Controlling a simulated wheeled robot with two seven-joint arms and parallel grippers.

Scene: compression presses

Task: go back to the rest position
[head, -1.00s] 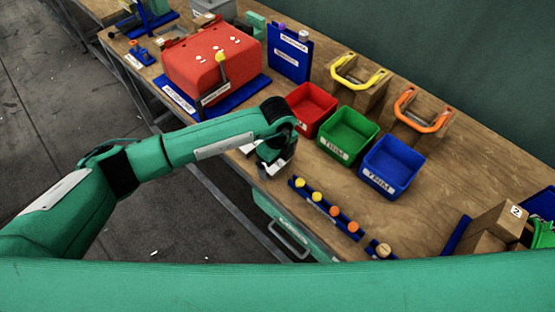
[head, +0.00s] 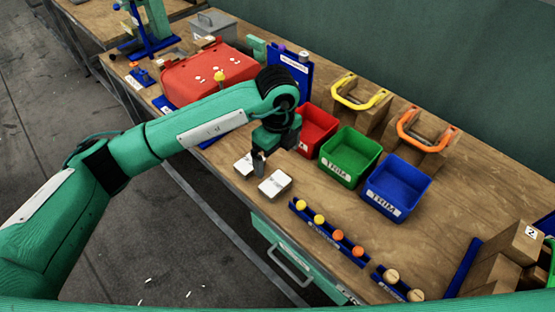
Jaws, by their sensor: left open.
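My left gripper (head: 265,158) hangs over the bench in the head view, with its fingers pointing down. It is open and holds nothing that I can see. It is just above and beside two small white-topped blocks, one at right (head: 275,184) and one at left (head: 244,165), partly behind the fingers. My left arm reaches in from the left and hides part of the red press (head: 210,72) and the red bin (head: 318,127). My right gripper does not show.
A green bin (head: 350,155) and a blue bin (head: 397,188) stand right of the gripper. Blue strips with yellow and orange knobs (head: 337,237) lie near the front edge. Yellow (head: 360,92) and orange (head: 427,130) handles stand behind. Cardboard boxes (head: 510,250) sit at far right.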

